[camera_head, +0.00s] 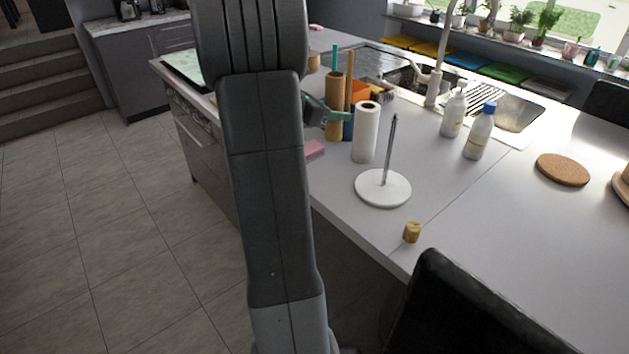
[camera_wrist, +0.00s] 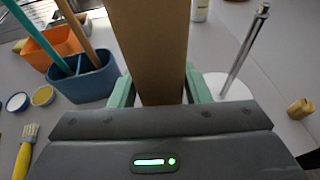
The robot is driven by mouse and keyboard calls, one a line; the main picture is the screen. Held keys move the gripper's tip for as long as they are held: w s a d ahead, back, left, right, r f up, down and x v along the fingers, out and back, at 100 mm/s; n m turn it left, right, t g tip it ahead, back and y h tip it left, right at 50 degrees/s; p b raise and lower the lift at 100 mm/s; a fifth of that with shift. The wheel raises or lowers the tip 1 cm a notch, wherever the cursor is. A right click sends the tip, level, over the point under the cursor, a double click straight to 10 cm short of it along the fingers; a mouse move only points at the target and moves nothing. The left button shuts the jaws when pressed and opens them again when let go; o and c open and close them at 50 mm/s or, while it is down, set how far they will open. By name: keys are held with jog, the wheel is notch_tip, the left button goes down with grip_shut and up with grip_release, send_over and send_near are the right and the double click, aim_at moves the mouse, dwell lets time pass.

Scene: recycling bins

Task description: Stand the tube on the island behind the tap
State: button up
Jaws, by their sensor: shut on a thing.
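The tube (camera_head: 334,92) is a brown cardboard cylinder, held roughly upright at the left side of the island. My gripper (camera_head: 328,117) is shut on it, with pale green fingers on both sides. In the wrist view the tube (camera_wrist: 150,45) rises between the fingers (camera_wrist: 152,92); its lower end is hidden by my gripper. I cannot tell whether it touches the island top. The island (camera_head: 450,210) has a light top. The tap (camera_head: 438,62) stands by the sink, farther back and to the right of the tube.
A white paper roll (camera_head: 366,132), a round-based metal rod holder (camera_head: 383,188) and a small yellow piece (camera_head: 411,232) stand nearby. Two bottles (camera_head: 453,112) (camera_head: 480,132) stand before the sink. The right-hand top is mostly clear.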

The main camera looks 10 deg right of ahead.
jog(key=f, duration=0.7)
jog(key=a+f, duration=0.1)
jog(key=f, duration=0.3)
jog(key=shift+w+b, duration=0.3)
jog(key=shift+b, duration=0.05)
jog(key=shift+f, duration=0.1)
jog(key=shift+f, duration=0.15)
jog(key=o, duration=0.8)
